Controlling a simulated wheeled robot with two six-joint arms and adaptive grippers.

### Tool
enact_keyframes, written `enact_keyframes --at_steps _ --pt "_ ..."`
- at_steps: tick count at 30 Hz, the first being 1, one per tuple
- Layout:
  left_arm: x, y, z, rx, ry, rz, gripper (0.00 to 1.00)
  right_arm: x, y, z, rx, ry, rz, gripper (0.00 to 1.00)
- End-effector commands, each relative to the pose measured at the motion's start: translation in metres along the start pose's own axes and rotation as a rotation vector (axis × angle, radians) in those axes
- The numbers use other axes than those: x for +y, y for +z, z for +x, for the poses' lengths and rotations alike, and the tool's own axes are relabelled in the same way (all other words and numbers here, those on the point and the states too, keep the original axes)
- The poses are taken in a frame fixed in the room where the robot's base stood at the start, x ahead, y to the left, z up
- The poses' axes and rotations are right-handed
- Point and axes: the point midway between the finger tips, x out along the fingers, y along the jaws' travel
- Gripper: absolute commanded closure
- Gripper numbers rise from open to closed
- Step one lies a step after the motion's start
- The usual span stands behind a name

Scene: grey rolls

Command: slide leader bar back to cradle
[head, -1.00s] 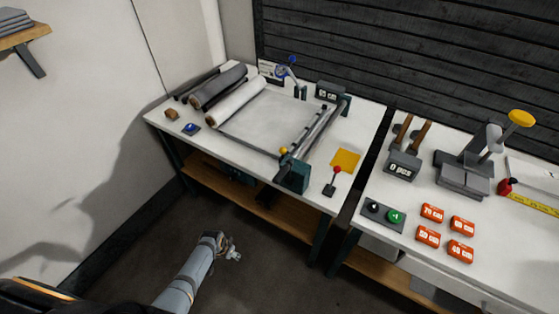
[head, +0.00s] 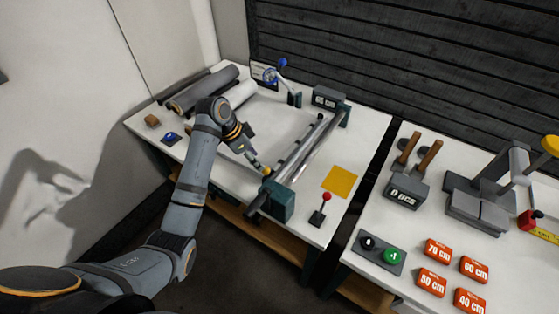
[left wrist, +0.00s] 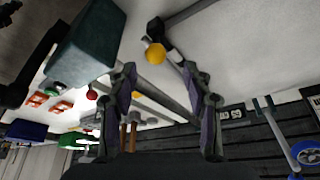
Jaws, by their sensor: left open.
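A thin grey bar (head: 297,143) with a yellow ball (head: 266,171) at its near end, likely the leader bar, lies beside the roller (head: 318,147) on the left bench. My left gripper (head: 258,164) is open, just left of the yellow ball. In the left wrist view, the open fingers (left wrist: 165,98) are spread with the grey bar (left wrist: 174,82) running behind the space between them. The yellow ball (left wrist: 155,54) shows just beyond that space. I cannot tell whether a finger touches the bar. The cradle cannot be made out for sure. My right gripper is not in view.
A teal block (head: 281,201) stands at the roller's near end. Grey rolls (head: 212,87) lie at the back left. A red-knobbed lever (head: 320,211) and a yellow pad (head: 340,182) are to the right.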

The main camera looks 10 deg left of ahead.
Motion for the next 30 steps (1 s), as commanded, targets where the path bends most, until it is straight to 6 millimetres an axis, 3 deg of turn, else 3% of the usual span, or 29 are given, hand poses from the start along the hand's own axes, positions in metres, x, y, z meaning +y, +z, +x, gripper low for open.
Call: enact_keyframes --at_steps 4,8,13,16,23,30 --pt "0.000 0.000 -0.001 -0.001 0.001 0.003 0.50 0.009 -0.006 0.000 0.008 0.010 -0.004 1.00" --pt "0.001 0.000 0.008 0.000 0.003 0.000 0.50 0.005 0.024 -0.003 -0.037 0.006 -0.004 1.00" --pt "0.001 -0.001 0.042 -0.001 0.005 -0.002 0.50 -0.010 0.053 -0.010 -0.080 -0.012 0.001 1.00" --pt "0.001 0.000 0.063 -0.001 0.004 -0.002 0.50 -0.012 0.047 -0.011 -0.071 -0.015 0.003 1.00" --pt "0.001 0.000 0.098 -0.001 0.002 -0.001 0.50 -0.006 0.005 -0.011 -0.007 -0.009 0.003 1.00" --pt "0.000 0.000 0.104 0.000 -0.001 0.001 0.50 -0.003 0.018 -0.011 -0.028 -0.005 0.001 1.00"
